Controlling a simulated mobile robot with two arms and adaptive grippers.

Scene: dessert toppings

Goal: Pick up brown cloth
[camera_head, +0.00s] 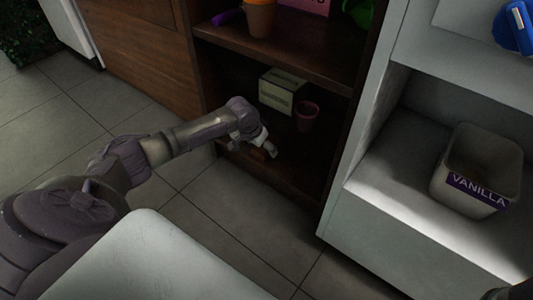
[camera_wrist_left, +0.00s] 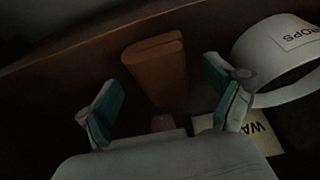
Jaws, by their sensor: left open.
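The brown cloth (camera_wrist_left: 157,68) looks like a folded, orange-brown block in the left wrist view. It lies on the dark lower shelf, ahead of my left gripper (camera_wrist_left: 165,100). The two green-padded fingers are spread wide, one to each side of the cloth's near end, with nothing between them that I can see held. In the head view my left gripper (camera_head: 262,142) reaches into the lower shelf, and a small brown patch of the cloth (camera_head: 257,154) shows by the fingers. The rest of it is hidden there.
On the lower shelf (camera_head: 290,160) stand a pale box (camera_head: 282,88) and a reddish pot (camera_head: 307,115) behind my gripper. A white container (camera_wrist_left: 275,60) is close to the right finger. The shelf above holds an orange pot (camera_head: 260,18). A vanilla tub (camera_head: 478,160) stands right.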

